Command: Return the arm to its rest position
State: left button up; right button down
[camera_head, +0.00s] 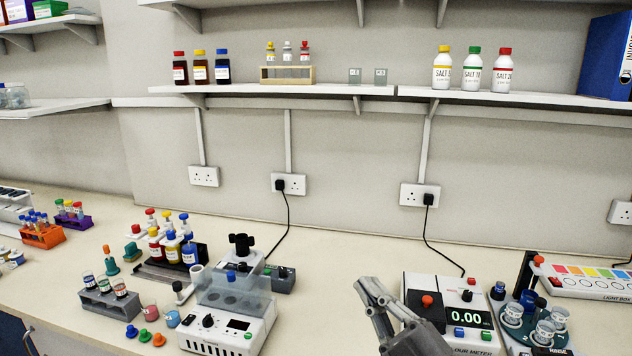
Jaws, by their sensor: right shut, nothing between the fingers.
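My right gripper (369,288) shows at the bottom centre, in front of the bench. It is grey, its fingers point up and to the left, and it is shut with nothing between them. Its arm comes in from the bottom edge and covers the front left part of the meter (432,285). In the picture the fingers lie left of the meter; whether they touch anything cannot be told. My left gripper is not in view.
A white device with a clear chamber (240,325) stands left of the gripper. A vial carousel (512,330) and a light box (590,283) stand at right. Racks and bottles (172,250) fill the left. Bare bench (330,270) lies behind the gripper. Shelves hang above.

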jog(key=s+d+f+m+g+h, duration=0.3)
jog(key=d+f+m+h, duration=0.35)
jog(key=f, duration=0.35)
jog(key=s+d+f+m+g+h, duration=0.3)
jog(key=d+f+m+h, duration=0.35)
jog(key=f, duration=0.35)
jog(key=s+a+f+m+g, duration=0.1)
jog(key=s+f+g, duration=0.5)
jog(key=s, duration=0.5)
jog(key=s+a+f+m+g, duration=0.1)
jog(key=s+f+g, duration=0.3)
jog(key=s+f, duration=0.45)
jog(key=s+f+g, duration=0.1)
jog(key=s+f, duration=0.2)
jog(key=f, duration=2.3)
jog(key=s+d+f+g+b, duration=0.1)
jog(key=s+d+f, duration=0.2)
jog(key=s+f, duration=1.3)
jog(key=shift+s+d+y, duration=0.2)
jog(key=shift+s+y, duration=0.1)
jog(key=shift+s, duration=0.1)
